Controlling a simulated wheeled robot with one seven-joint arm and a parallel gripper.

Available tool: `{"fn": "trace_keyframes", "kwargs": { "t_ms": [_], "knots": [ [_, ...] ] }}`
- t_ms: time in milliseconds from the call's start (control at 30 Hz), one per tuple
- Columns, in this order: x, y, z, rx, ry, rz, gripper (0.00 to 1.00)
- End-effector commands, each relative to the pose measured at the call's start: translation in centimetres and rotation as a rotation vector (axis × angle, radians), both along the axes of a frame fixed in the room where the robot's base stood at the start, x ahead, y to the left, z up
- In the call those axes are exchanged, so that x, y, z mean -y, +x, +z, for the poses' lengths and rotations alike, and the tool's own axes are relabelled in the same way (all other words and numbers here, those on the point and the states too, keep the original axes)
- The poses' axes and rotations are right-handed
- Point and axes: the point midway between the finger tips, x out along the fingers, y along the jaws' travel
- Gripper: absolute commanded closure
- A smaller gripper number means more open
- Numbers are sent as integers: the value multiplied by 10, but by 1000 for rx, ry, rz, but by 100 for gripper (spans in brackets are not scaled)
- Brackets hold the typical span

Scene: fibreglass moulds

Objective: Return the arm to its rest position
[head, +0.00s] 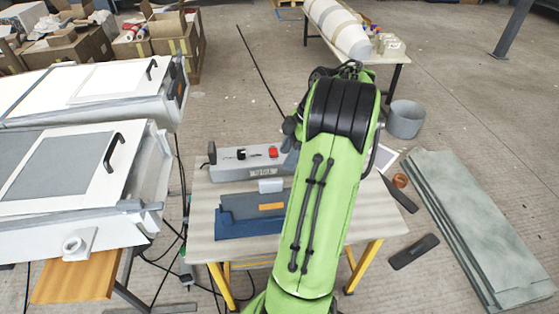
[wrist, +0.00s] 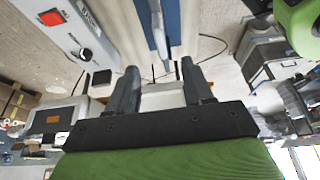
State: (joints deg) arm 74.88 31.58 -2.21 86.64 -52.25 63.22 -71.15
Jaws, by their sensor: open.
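My green arm (head: 325,200) reaches forward over a small work table (head: 205,225) in the head view and covers the table's right part. In the head view my gripper is hidden behind the arm. In the wrist view my gripper (wrist: 163,92) shows two dark fingers set apart. A pale block-like shape shows between or behind the fingers, and I cannot tell its distance. Nothing is clearly held.
A grey control box (head: 240,162) with a red switch and a blue folder-like piece (head: 248,212) lie on the table. White machines (head: 75,180) stand left. Grey-green sheets (head: 465,225) and a grey bucket (head: 405,119) are on the floor at right.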

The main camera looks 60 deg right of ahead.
Motion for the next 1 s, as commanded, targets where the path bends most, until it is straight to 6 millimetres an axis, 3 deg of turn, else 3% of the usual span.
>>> {"fn": "trace_keyframes", "kwargs": {
  "t_ms": [100,833,933,1000],
  "knots": [
    [3,-3,10,-1,1,-1,49],
    [1,-2,9,-1,0,0,49],
    [-19,16,26,-16,-11,-19,49],
    [-55,40,50,-37,-27,-64,49]
  ]
}}
